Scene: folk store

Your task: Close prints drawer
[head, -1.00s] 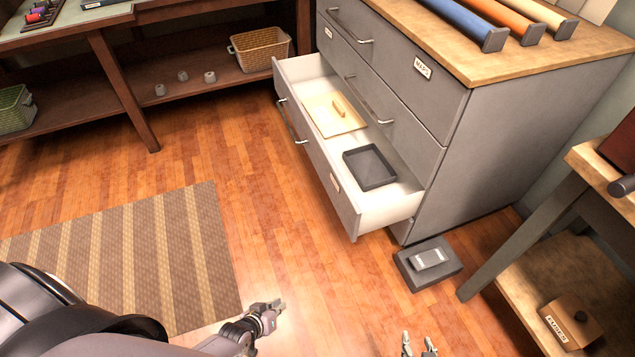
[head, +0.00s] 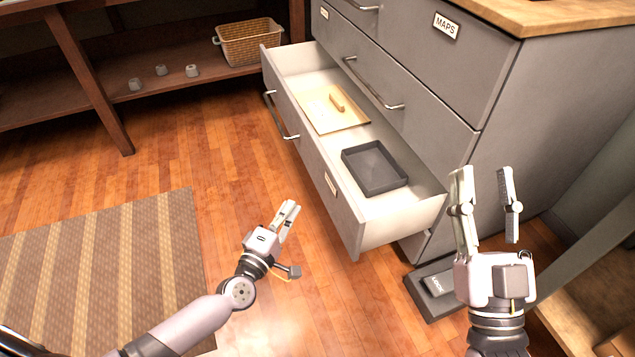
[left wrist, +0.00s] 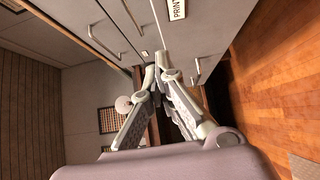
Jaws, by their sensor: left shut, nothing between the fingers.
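The prints drawer (head: 335,190) is the bottom drawer of the grey cabinet (head: 515,110) and stands pulled out. A beige folder (head: 325,108) with a small wooden piece and a dark tray (head: 374,167) lie inside it. Its front has metal handles and a label, also seen in the left wrist view as a "PRIN..." label (left wrist: 176,8). My left gripper (head: 288,212) is shut and empty, left of the drawer front and apart from it. It also shows in the left wrist view (left wrist: 160,75). My right gripper (head: 484,172) is open and empty, near the drawer's right end.
A dark box (head: 432,290) sits on the floor by the cabinet's base, partly behind my right gripper. A shelf with a wicker basket (head: 247,42) stands at the back left. A striped rug (head: 110,265) lies left; the wooden floor before the drawer is clear.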

